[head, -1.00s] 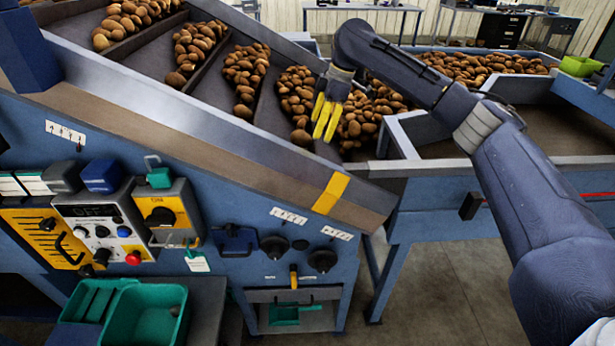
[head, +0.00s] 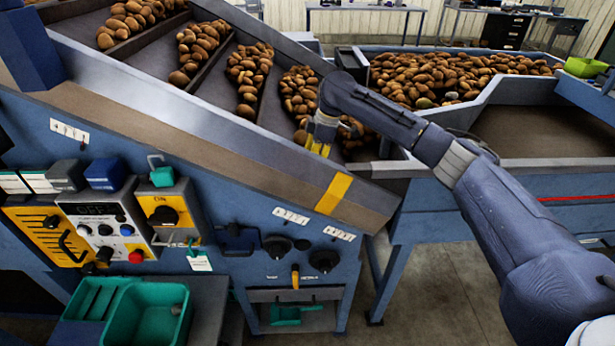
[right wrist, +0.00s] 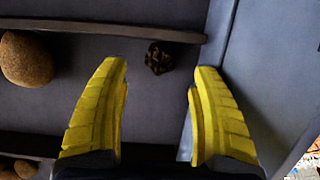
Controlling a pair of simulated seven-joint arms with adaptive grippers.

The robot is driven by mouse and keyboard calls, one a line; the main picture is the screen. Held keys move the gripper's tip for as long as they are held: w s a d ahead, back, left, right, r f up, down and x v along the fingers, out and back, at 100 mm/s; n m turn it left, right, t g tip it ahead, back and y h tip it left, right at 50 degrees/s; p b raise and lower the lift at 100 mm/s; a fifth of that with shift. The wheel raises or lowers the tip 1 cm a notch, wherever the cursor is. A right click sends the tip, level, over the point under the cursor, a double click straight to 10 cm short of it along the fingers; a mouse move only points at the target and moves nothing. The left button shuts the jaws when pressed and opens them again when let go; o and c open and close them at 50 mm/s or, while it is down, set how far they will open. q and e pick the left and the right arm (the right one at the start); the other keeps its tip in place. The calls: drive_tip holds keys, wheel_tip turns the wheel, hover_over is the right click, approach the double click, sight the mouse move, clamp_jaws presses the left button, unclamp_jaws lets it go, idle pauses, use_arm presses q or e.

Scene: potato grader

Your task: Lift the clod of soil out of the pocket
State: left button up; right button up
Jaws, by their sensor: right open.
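The clod of soil (right wrist: 158,58) is a small dark, rough lump in the right wrist view. It lies on the grey pocket floor (right wrist: 165,100), close to a dark ridge. My right gripper (right wrist: 155,80) has its yellow fingers spread wide and empty, with the clod beyond and between the tips, not touched. In the head view my right gripper (head: 318,148) is low over the lower end of the sloped grader, its fingers partly hidden by the arm and the rail. The clod cannot be made out in the head view. My left gripper is not in view.
A potato (right wrist: 27,58) lies left of the fingers in the right wrist view. A grey side wall (right wrist: 262,70) rises close to the right finger. In the head view, potato rows (head: 250,75) fill the lanes, and the sloped front rail (head: 215,130) stands before my gripper.

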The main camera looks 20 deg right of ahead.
drive_tip(key=shift+x, duration=2.65)
drive_tip(key=shift+s+d, duration=0.1)
drive_tip(key=c, duration=1.4)
